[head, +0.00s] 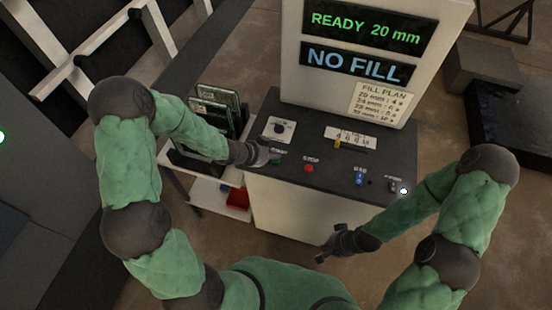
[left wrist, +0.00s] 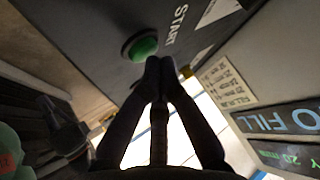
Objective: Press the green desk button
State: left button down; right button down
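The green button (left wrist: 143,47) shows clearly in the left wrist view, beside the white word START on the dark desk top (head: 330,165). My left gripper (left wrist: 160,66) has its two fingertips together with nothing between them. In that view the tips are just below and right of the button and appear apart from it. In the head view my left gripper (head: 264,156) is at the desk's left front, by the START label, and mostly covers the green button.
A red button (head: 309,168) marked STOP is right of the START label. A dial (head: 280,128), a yellow lever (head: 338,143) and a blue control (head: 359,178) are also on the desk. The display panel (head: 365,45) behind reads READY 20 mm and NO FILL.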

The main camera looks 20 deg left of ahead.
pick_arm(q)
jog(key=shift+f, duration=0.35)
dwell(0.4)
jog(key=shift+r, duration=0.1)
jog(key=shift+r+p, duration=0.7)
jog(key=shift+r, duration=0.15)
notch_tip(320, 180, up, 5)
jog(key=p, duration=0.5)
dwell(0.4)
dwell(0.6)
